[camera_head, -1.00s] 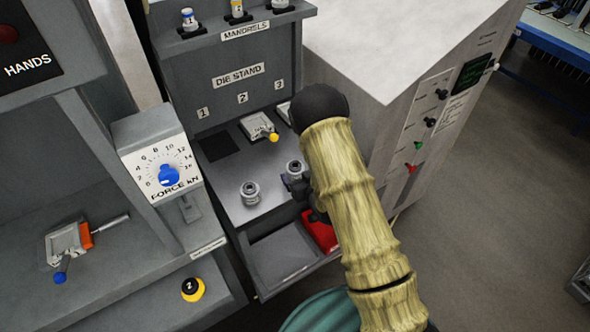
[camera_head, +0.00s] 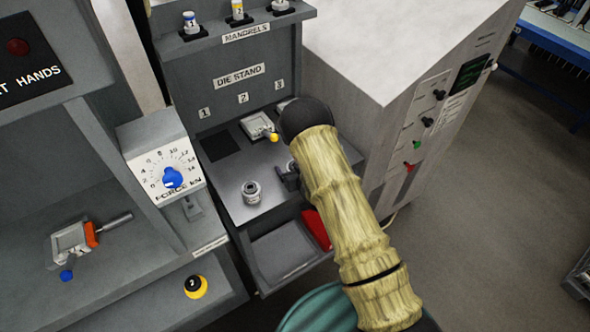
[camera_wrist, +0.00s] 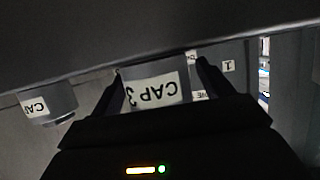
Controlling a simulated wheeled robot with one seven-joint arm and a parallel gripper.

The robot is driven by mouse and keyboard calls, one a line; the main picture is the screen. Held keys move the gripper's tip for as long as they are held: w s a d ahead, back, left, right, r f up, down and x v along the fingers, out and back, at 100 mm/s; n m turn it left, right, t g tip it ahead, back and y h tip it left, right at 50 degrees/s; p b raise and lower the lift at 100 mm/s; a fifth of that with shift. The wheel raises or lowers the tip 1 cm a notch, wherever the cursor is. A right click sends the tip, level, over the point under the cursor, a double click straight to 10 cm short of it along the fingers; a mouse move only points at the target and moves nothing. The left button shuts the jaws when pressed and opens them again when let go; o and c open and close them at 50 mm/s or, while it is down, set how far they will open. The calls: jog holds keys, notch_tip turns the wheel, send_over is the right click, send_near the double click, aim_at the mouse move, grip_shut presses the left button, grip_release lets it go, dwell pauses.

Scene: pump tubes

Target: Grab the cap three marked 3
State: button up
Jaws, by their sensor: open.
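Cap three (camera_wrist: 155,88) is a grey cylinder with a white label reading CAP 3, upside down in the wrist view. It appears between the two fingers of my gripper (camera_wrist: 159,68), which are open with one on each side. I cannot tell whether either finger touches it. In the head view, my gripper (camera_head: 290,178) is a small dark shape at the die stand shelf, mostly hidden by my arm. Cap three cannot be made out there. Another grey cap (camera_head: 252,192) stands on the shelf to the left. A cap with a partly cut-off label (camera_wrist: 48,103) shows at the wrist view's left.
The die stand (camera_head: 228,207) has a die with a yellow knob (camera_head: 260,127) behind the caps. A red bin (camera_head: 317,229) and a grey open tray (camera_head: 283,250) lie in front and below. A tall pale cabinet (camera_head: 375,45) stands to the right.

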dwell(0.4)
jog(key=c, duration=1.3)
jog(key=shift+o, duration=0.2)
jog(key=shift+r, duration=0.1)
notch_tip(320, 180, up, 10)
jog(key=shift+f+b, duration=0.1)
jog(key=shift+b, duration=1)
